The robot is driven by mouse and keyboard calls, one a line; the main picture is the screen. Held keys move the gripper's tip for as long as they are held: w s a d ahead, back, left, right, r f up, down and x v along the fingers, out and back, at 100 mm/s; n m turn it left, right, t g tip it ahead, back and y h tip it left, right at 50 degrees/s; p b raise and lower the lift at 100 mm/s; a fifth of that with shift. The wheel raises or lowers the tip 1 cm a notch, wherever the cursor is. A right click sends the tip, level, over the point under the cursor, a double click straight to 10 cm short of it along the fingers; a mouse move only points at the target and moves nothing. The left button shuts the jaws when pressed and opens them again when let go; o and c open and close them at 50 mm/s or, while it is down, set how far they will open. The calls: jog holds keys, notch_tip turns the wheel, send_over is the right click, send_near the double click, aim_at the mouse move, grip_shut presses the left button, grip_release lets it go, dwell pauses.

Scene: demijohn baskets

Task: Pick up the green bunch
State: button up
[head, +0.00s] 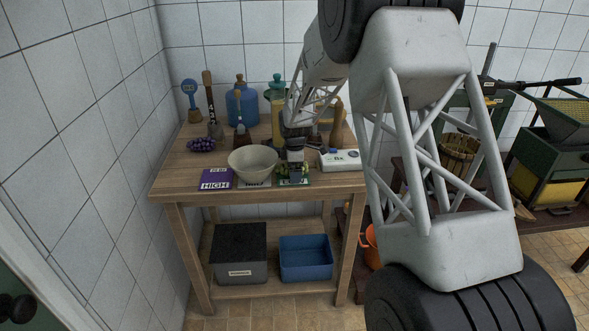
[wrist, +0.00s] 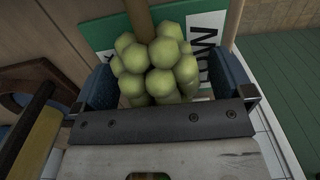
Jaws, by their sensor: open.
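The green bunch (wrist: 155,65) is a cluster of round pale-green grapes, in the wrist view between my gripper's two blue-padded fingers. It lies over a green and white card (wrist: 207,50) with dark lettering, and a brown stem-like bar runs up from it. My gripper (wrist: 164,80) is open, with one finger on each side of the bunch; I cannot tell whether they touch it. In the head view my gripper (head: 296,168) is low over the green card (head: 293,182) at the table's front, hiding most of the bunch.
A pale bowl (head: 253,163) stands just left of my gripper, and a white boxy device (head: 340,160) to the right. A purple card (head: 215,180) and a dark purple bunch (head: 201,145) lie farther left. A blue demijohn (head: 241,106) and other vessels stand behind.

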jog(key=c, duration=1.1)
jog(key=shift+r, duration=0.2)
jog(key=shift+r, duration=0.2)
jog(key=s, duration=1.8)
jog(key=shift+f, duration=0.1)
jog(key=shift+w, duration=0.1)
